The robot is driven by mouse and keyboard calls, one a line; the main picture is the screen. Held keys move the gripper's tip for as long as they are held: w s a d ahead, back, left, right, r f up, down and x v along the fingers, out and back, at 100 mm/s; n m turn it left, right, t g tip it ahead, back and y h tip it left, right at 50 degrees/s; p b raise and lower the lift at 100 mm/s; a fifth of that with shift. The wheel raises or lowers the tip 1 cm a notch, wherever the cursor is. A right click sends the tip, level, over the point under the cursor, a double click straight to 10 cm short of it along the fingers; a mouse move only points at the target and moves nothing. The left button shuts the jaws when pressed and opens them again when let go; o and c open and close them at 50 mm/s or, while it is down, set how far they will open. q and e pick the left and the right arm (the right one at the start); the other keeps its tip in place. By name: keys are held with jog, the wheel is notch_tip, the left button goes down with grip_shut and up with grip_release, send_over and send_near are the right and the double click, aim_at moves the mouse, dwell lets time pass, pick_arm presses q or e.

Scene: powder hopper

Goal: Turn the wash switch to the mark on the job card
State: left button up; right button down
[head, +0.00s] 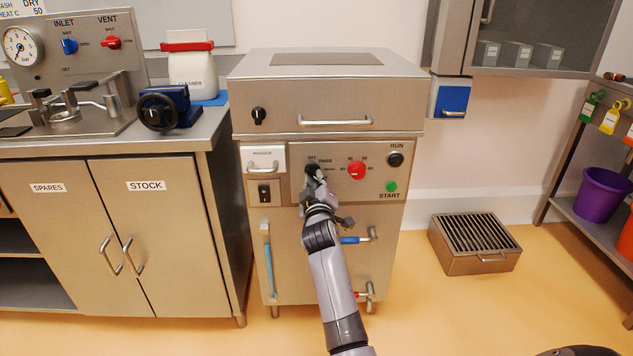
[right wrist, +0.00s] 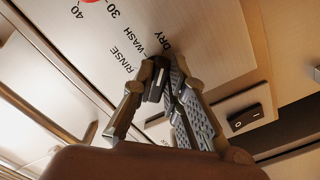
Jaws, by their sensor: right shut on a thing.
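The wash switch (right wrist: 154,84) is a black knob on the steel washer's control panel, with the words RINSE, WASH and DRY around it in the right wrist view. My right gripper (head: 316,174) is at the knob in the head view, shut on it; it also shows in the right wrist view (right wrist: 160,78). The fingers cover much of the knob, so I cannot tell which mark it points to. The job card (head: 22,8) is cut off at the top left of the head view; DRY and 50 are readable on it. My left gripper is not in view.
A red heat dial (head: 357,170) sits right of the switch, with a black RUN knob (head: 395,159) and a green START button (head: 391,187) further right. A rocker switch (head: 264,192) is at the left. A grated box (head: 474,243) stands on the floor.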

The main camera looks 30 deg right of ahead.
jog(key=shift+f, duration=0.15)
jog(key=c, duration=1.7)
grip_release()
jog(key=shift+o, duration=0.5)
jog(key=v, duration=0.7)
jog(key=shift+s+a, duration=0.15)
jog(key=shift+s, duration=0.05)
